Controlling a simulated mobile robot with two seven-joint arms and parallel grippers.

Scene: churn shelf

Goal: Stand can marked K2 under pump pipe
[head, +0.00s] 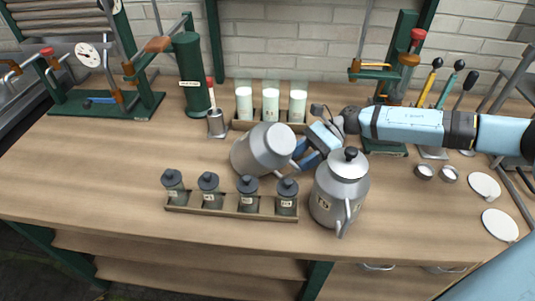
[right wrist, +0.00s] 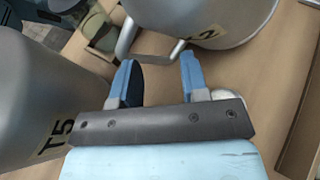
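A grey metal can (head: 253,153) lies tipped over in the middle of the bench, its pale round end facing up and right. In the right wrist view the can at the top (right wrist: 200,22) shows a partly cut-off label ending in 2, with its handle (right wrist: 150,50) towards me. My right gripper (head: 314,150) is open between this can and an upright lidded can marked T5 (head: 338,190). In the right wrist view the blue fingers (right wrist: 158,75) stand apart with the handle just beyond their tips. My left gripper is not in view. Which fixture carries the pump pipe is unclear.
A wooden rack (head: 230,211) of small dark-lidded jars stands in front. Behind are a rack of white-green bottles (head: 271,104), a green cylinder (head: 192,80) and a small metal cup (head: 216,124). Green stands rise at both sides.

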